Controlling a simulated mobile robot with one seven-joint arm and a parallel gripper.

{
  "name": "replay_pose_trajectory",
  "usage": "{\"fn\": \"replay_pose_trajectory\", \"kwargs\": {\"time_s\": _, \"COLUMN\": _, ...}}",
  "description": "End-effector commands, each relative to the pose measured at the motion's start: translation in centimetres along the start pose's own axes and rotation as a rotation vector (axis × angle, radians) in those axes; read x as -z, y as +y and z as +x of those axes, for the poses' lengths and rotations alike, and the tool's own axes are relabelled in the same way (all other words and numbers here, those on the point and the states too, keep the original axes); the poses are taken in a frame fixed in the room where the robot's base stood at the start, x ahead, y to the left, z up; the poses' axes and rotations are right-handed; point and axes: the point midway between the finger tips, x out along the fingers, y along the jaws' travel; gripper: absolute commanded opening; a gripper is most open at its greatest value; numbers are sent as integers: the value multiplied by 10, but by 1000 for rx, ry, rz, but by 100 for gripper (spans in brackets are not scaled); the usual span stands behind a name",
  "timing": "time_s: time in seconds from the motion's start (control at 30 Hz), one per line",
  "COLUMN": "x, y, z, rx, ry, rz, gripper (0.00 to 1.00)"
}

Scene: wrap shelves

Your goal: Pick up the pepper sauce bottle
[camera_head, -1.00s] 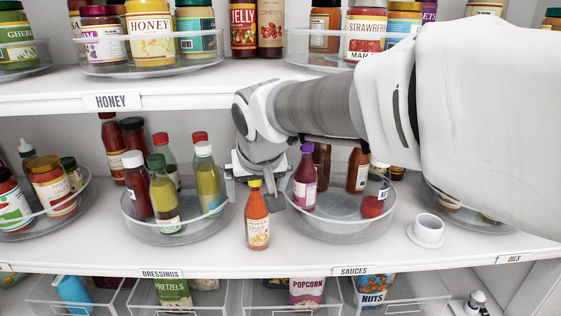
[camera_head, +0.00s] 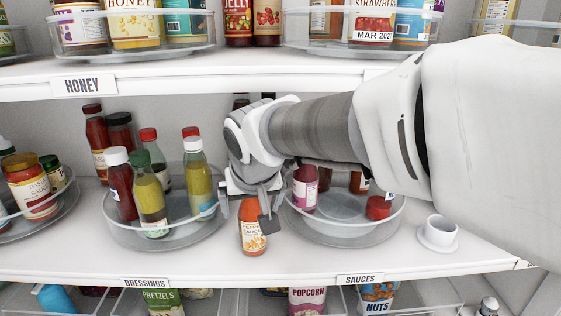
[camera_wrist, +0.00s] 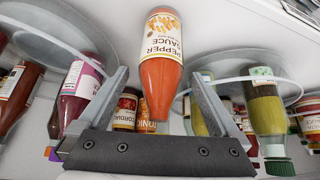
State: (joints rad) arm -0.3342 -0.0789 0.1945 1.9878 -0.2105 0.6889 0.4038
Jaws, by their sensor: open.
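The pepper sauce bottle (camera_head: 252,236), orange-red with a white label, stands upright near the front edge of the middle shelf, between two round clear trays. My gripper (camera_head: 247,218) is open at its upper part, and its cap is hidden behind the gripper. In the wrist view the bottle (camera_wrist: 161,62) appears upside down between the two spread fingers of my gripper (camera_wrist: 158,76). A gap shows on both sides of it, so the fingers do not touch it.
A tray (camera_head: 165,240) of dressing bottles is close on the left. A tray (camera_head: 345,238) with a purple-red bottle (camera_head: 304,188) is close on the right. A white cup (camera_head: 438,232) stands farther right. The shelf above (camera_head: 200,78) overhangs my arm.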

Motion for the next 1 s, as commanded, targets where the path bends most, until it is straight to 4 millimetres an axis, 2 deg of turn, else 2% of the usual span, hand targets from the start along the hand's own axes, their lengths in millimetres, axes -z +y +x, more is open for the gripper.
{"fn": "replay_pose_trajectory", "kwargs": {"time_s": 0.1, "x": 0, "y": 0, "z": -1, "rx": 0, "ry": 0, "rz": 0, "gripper": 99}}
{"fn": "replay_pose_trajectory", "kwargs": {"time_s": 0.13, "x": 0, "y": 0, "z": -1, "rx": 0, "ry": 0, "rz": 0, "gripper": 95}}
{"fn": "replay_pose_trajectory", "kwargs": {"time_s": 0.67, "x": 0, "y": 0, "z": 0, "rx": 0, "ry": -1, "rz": 0, "gripper": 0}}
{"fn": "replay_pose_trajectory", "kwargs": {"time_s": 1.0, "x": 2, "y": 0, "z": -2, "rx": 0, "ry": 1, "rz": 0, "gripper": 0}}
